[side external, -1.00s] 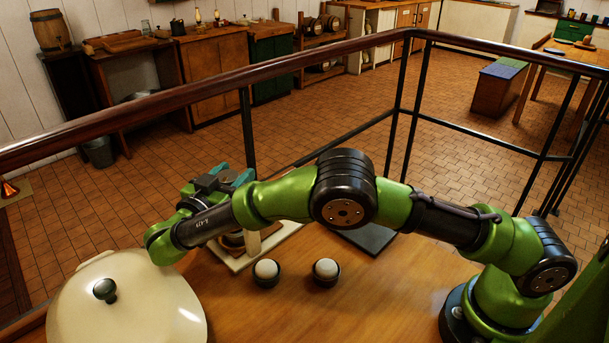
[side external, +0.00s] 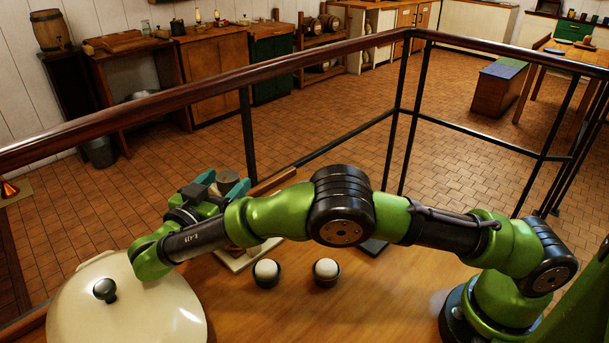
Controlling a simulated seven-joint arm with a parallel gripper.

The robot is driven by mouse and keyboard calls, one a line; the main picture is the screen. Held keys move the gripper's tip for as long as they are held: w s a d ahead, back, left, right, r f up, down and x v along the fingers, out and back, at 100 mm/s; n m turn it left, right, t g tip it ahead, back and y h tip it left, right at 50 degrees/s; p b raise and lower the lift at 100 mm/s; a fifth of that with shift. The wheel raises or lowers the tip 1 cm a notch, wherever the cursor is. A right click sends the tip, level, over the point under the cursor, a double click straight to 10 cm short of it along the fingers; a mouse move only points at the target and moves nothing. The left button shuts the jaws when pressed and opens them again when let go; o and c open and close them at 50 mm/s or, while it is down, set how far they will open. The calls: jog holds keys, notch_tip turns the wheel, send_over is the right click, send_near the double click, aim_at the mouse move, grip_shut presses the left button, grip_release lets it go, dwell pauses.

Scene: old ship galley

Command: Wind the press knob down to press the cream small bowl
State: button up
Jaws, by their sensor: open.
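My gripper (side external: 220,183) is over the far left of the table, with its teal fingers apart. A short grey-brown round piece (side external: 229,179), which looks like the press knob, shows between or just behind the fingers. I cannot tell whether they touch it. The pale base board (side external: 240,261) of the press shows below my wrist. Most of the press is hidden behind my arm. I cannot make out the cream small bowl, and the space under the press is covered by my arm.
A large cream lidded pot (side external: 125,305) stands at the front left, close under my wrist. Two small dark cups with white tops (side external: 266,272) (side external: 326,271) stand mid-table. A dark flat plate (side external: 374,247) lies behind my arm. A wooden railing (side external: 330,53) runs beyond the table.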

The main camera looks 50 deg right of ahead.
notch_tip(320, 180, up, 7)
jog(key=a, duration=0.1)
jog(key=shift+s+a, duration=0.15)
jog(key=shift+s, duration=0.15)
jog(key=w+d+r+n+t+y, duration=0.1)
jog(key=w+d+r+t+y, duration=0.2)
jog(key=d+r+t+y, duration=0.5)
jog(key=w+d+r+n+t+y, duration=0.1)
jog(key=w+d+r+t+y, duration=0.15)
jog(key=d+r, duration=0.6)
jog(key=s+f+n+g+y, duration=0.2)
jog(key=s+f+g, duration=0.1)
jog(key=s, duration=0.7)
jog(key=s+f+n+g+y, duration=0.3)
jog(key=s+f, duration=0.3)
jog(key=s, duration=0.5)
jog(key=s+f+n+g+y, duration=0.2)
jog(key=s+f+g+y, duration=0.1)
jog(key=s, duration=0.7)
notch_tip(320, 180, down, 2)
jog(key=shift+s+f+n+g, duration=0.2)
jog(key=shift+s+n+g, duration=0.15)
jog(key=shift+g, duration=0.2)
